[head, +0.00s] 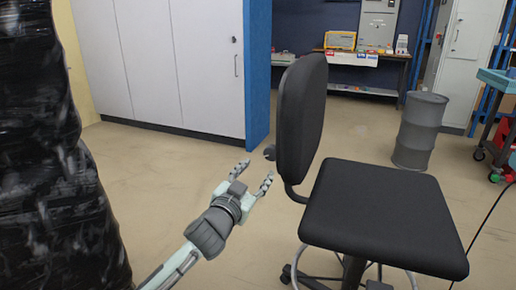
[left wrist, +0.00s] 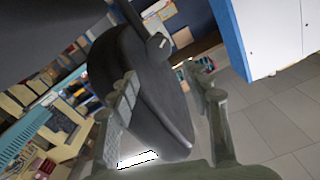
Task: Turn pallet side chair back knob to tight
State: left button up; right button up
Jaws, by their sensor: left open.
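The black chair (head: 385,210) stands at the right in the head view, its upright back (head: 302,115) facing my left gripper. A small dark knob (head: 269,152) sticks out from the rear of the chair back, low down. It also shows in the left wrist view (left wrist: 157,42), beyond the fingertips. My left gripper (head: 257,171) is open and empty, its fingers pointing toward the knob and apart from it. In the left wrist view the chair back (left wrist: 165,100) fills the space behind the open fingers. My right gripper is not in view.
A pallet load wrapped in black film (head: 50,170) stands close at the left. White cabinets (head: 160,60) with a blue end panel (head: 258,75) stand behind. A grey drum (head: 420,130) and a workbench (head: 365,62) are farther back. Bare floor lies between load and chair.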

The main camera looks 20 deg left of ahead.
aim_at(271, 153)
pick_arm(q)
jog(key=shift+d+r, duration=0.1)
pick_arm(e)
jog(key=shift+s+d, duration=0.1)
pick_arm(q)
jog(key=w, duration=1.1)
jog(key=shift+d+p, duration=0.1)
jog(key=shift+p, duration=0.3)
jog(key=shift+w, duration=0.45)
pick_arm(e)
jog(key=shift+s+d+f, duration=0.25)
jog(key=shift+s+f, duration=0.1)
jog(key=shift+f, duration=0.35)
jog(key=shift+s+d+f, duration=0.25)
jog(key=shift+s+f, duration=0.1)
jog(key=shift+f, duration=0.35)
